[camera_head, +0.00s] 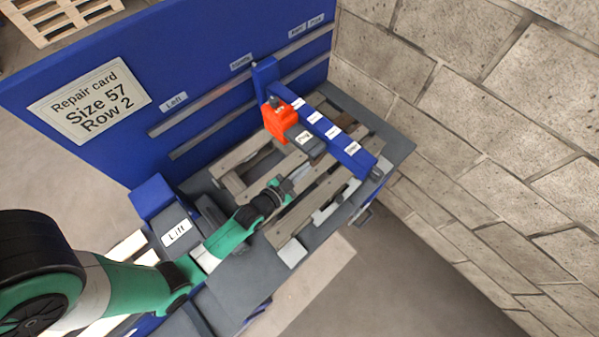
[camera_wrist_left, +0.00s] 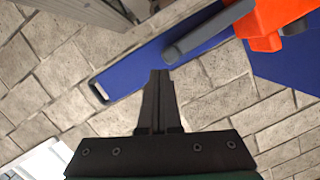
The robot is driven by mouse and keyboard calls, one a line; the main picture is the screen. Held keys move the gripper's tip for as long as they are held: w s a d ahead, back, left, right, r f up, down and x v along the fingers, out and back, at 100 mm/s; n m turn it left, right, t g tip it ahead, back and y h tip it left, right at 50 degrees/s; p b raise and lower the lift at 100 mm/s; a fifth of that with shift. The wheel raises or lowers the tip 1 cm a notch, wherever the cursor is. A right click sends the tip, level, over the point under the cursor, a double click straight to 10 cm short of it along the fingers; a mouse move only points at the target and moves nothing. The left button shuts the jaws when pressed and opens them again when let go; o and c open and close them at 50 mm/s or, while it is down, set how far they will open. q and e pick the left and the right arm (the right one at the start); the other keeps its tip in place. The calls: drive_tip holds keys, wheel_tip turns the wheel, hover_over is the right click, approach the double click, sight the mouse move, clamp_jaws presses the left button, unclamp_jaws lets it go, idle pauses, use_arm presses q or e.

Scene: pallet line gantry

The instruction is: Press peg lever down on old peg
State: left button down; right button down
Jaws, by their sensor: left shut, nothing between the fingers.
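A red-orange head (camera_head: 279,120) sits on the blue beam (camera_head: 337,138) above the pallet. A grey lever (camera_head: 307,142) with a white label sticks out from the head, angled toward the lower right; its label is too small to read surely. My left gripper (camera_head: 287,184) is shut and empty, below and left of the lever in the head view. In the left wrist view the shut fingertips (camera_wrist_left: 160,73) appear close below the rounded end of the grey lever (camera_wrist_left: 195,40); whether they touch I cannot tell. The old peg cannot be made out. My right gripper is not in view.
A slatted wooden pallet (camera_head: 240,155) lies on the grey bench (camera_head: 397,148). A blue panel (camera_head: 215,60) with a card reading "Repair card Size 57 Row 2" (camera_head: 90,101) stands behind. A block labelled "Lift" (camera_head: 176,232) is beside my left arm. A brick wall (camera_head: 480,120) stands at the right.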

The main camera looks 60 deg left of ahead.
use_arm(q)
drive_tip(key=v, duration=0.3)
drive_tip(key=shift+s+d+r, duration=0.1)
drive_tip(key=shift+s+r, duration=0.1)
drive_tip(key=shift+s, duration=0.1)
idle(0.3)
